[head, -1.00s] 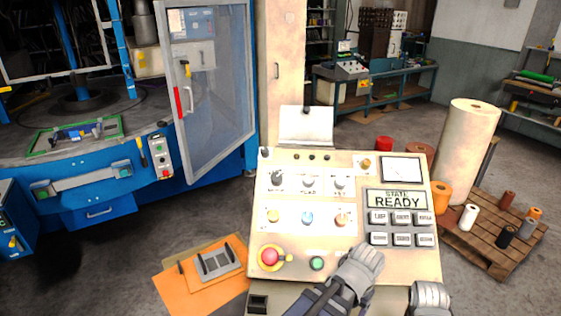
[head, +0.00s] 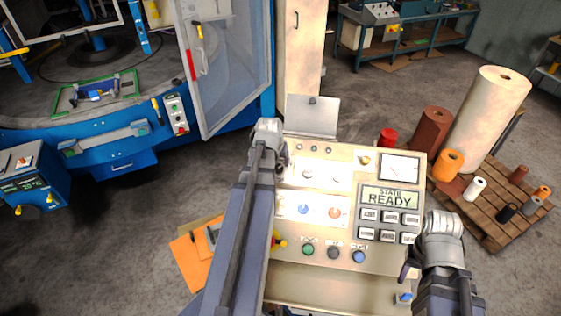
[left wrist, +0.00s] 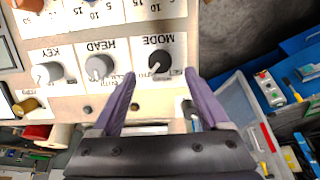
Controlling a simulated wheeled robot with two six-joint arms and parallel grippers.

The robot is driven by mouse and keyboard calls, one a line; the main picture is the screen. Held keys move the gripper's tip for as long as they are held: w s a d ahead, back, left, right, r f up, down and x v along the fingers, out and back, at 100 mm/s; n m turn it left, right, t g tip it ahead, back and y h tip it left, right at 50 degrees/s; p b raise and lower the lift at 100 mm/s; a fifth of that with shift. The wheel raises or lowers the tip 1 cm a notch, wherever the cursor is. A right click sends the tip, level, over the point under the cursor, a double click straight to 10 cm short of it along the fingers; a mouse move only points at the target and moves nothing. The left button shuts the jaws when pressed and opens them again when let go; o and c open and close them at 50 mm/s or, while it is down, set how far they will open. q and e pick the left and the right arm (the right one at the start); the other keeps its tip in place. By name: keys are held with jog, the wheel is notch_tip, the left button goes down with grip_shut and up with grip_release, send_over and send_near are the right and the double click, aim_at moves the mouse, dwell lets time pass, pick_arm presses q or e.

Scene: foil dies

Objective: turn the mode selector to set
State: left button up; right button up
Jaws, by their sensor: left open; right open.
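The mode selector (left wrist: 159,62) is a black round knob under an upside-down MODE label in the left wrist view. A pale pointer mark shows on it, but the position words are too small to read. My left gripper (left wrist: 158,82) is open, its two purple fingers to either side of and just short of the knob, not closed on it. In the head view my left arm and wrist (head: 268,135) cover the panel's upper left corner and hide the selector. My right gripper (head: 408,262) is open and empty at the panel's lower right edge.
The HEAD knob (left wrist: 98,68) and KEY knob (left wrist: 47,73) sit beside the selector. The control panel (head: 345,232) carries several buttons and a display (head: 389,197) reading READY. A blue machine with an open glazed door (head: 228,70) stands left. A pallet with rolls (head: 500,215) stands right.

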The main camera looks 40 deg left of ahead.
aim_at(278, 169)
pick_arm(q)
jog(key=shift+f, duration=0.15)
jog(key=b+x, duration=0.7)
jog(key=shift+f, duration=0.25)
grip_shut()
dwell(0.6)
